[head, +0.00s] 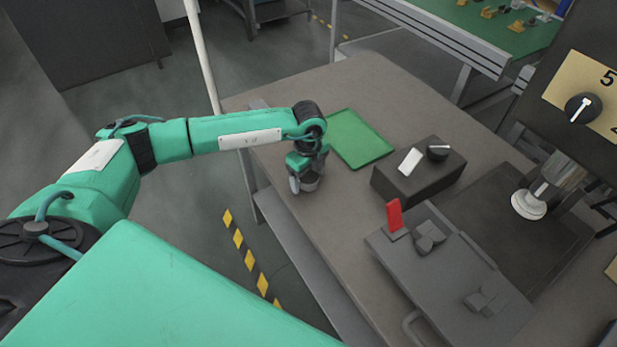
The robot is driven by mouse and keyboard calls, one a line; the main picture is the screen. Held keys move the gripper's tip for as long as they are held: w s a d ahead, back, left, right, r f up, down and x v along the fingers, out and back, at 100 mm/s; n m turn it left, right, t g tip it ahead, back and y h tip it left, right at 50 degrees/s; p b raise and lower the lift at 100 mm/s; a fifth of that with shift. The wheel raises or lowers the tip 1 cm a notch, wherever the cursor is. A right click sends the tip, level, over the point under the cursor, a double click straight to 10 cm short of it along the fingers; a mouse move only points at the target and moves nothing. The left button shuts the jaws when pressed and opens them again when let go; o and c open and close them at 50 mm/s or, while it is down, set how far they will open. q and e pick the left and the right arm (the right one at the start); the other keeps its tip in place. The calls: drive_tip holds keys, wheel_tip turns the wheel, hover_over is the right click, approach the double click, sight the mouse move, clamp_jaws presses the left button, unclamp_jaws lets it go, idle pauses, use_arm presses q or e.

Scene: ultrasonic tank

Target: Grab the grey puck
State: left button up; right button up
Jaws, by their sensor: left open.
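My left gripper (303,183) hangs low over the left edge of the brown table (350,215), fingers pointing down. It is open. A small round grey thing, which looks like the grey puck (311,183), shows right at the fingers, partly covered by the gripper. I cannot tell whether the fingers touch it or whether it stands between them or just behind them. My right gripper is not in view.
A green tray (361,139) lies just right of my left gripper. The table's near-left strip is clear.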

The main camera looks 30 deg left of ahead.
use_arm(q)
drive_tip(key=c, duration=1.2)
